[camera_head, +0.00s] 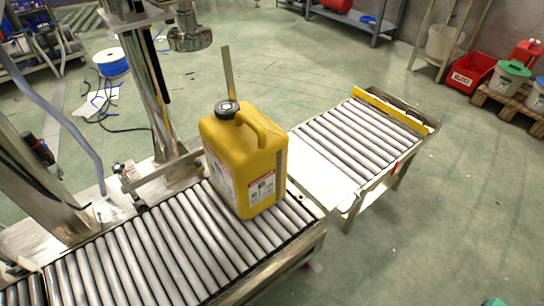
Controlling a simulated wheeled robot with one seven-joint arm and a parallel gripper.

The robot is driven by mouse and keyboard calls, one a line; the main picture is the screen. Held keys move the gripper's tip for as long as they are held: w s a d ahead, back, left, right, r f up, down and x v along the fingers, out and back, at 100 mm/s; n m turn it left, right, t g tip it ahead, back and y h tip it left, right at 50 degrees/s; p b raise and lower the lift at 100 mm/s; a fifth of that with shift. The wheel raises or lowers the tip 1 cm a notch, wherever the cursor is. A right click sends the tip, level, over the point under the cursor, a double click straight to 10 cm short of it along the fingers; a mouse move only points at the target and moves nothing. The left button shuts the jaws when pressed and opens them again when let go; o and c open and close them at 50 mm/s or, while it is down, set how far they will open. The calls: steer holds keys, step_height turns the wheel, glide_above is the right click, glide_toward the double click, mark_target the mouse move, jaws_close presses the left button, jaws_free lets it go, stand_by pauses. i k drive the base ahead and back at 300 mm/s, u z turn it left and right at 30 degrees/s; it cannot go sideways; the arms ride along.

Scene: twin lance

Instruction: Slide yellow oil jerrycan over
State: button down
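The yellow oil jerrycan (245,165) stands upright on the near roller conveyor (135,262), close to its right end. It has a black cap (227,109), a moulded handle on top and white-and-red labels on its sides. My gripper is not in the head view, and nothing is seen touching the can.
A flat metal plate (318,172) lies between the near conveyor and a second roller table (355,140) with a yellow end stop (392,109). A metal post and bracket (160,178) stand close behind the can. Red and green bins stand at the far right.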

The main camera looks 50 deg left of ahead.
mark_target(246, 152)
steer(key=i, duration=1.3)
steer(key=u, duration=5.6)
